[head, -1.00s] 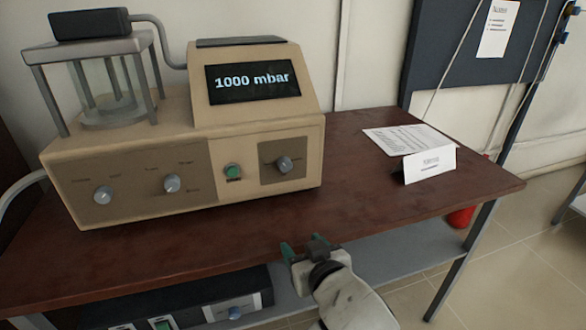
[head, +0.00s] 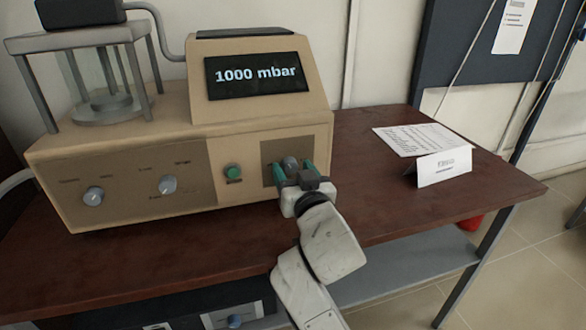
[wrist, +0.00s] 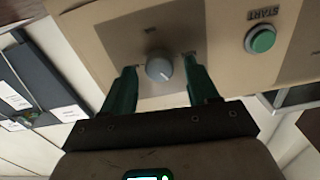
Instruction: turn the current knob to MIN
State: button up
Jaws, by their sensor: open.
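The current knob, by its place the grey knob (head: 290,164) on the dark square panel at the right of the beige machine's front, sits between the fingers of my gripper (head: 292,172). Its label is too blurred to read. In the wrist view the knob (wrist: 159,69) lies between the two green fingertips of my gripper (wrist: 160,75), with a gap on each side. The gripper is open and holds nothing. The knob's white pointer mark shows in the wrist view. In the head view the gripper partly hides the panel.
A green START button (head: 233,172) is just left of the knob panel; it also shows in the wrist view (wrist: 262,40). The display (head: 257,74) reads 1000 mbar.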

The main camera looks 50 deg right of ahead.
jog(key=shift+w+d, duration=0.25)
jog(key=shift+w, duration=0.1)
jog(key=c, duration=1)
